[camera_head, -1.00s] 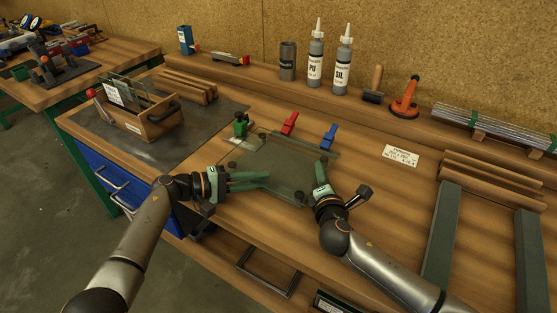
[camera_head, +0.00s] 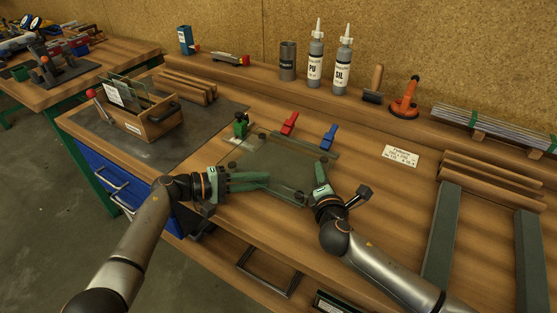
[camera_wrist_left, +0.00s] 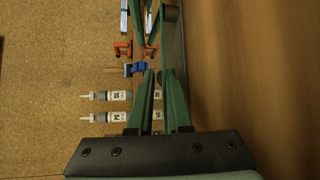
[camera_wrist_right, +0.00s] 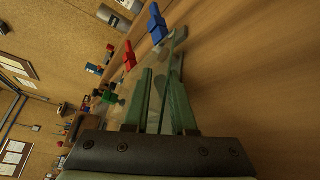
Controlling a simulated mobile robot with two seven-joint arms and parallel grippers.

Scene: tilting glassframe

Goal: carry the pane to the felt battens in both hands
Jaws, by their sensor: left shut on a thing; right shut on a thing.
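The glass pane (camera_head: 275,168) is a clear, greenish sheet low over the bench, in front of the red and blue clamps. I cannot tell whether it touches the bench. My left gripper (camera_head: 266,180) is shut on its left edge, and my right gripper (camera_head: 319,166) is shut on its right edge. The pane also shows edge-on between the fingers in the left wrist view (camera_wrist_left: 176,45). Two grey-green felt battens (camera_head: 442,232) (camera_head: 529,262) lie parallel on the bench at the right, apart from the pane.
A red clamp (camera_head: 289,123), a blue clamp (camera_head: 328,137) and a green clamp (camera_head: 241,127) stand behind the pane. A paper label (camera_head: 400,156) and wooden strips (camera_head: 490,180) lie to the right. A wooden box (camera_head: 143,120) stands left. Bare bench lies between pane and battens.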

